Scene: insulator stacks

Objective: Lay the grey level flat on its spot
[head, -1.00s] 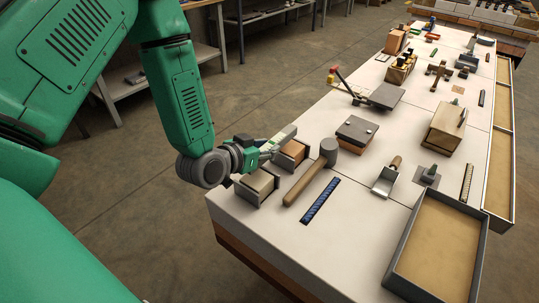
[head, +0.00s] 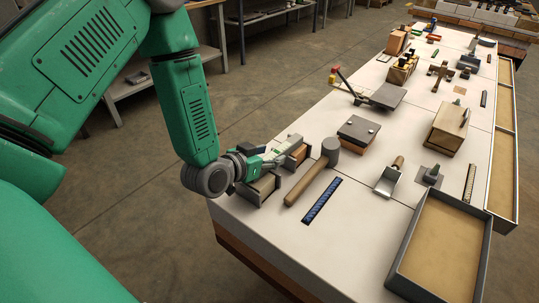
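A pale grey bar, which looks like the grey level (head: 288,147), is at my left gripper (head: 268,161). The gripper's fingers look closed around its near end, and the bar points away toward the back right. It is just above two small open-fronted blocks at the table's left edge, a grey-brown one (head: 262,189) and an orange-brown one (head: 297,157). Whether it touches them I cannot tell. A narrow dark blue strip (head: 322,201) lies flat on the white tabletop to the right; whether it is the level's spot is unclear. My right gripper is not in view.
A mallet (head: 314,179) lies between the blocks and the blue strip. A dark-topped block (head: 358,133), a scoop-like tool (head: 389,180) and a sand-coloured tray (head: 397,266) stand further right.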

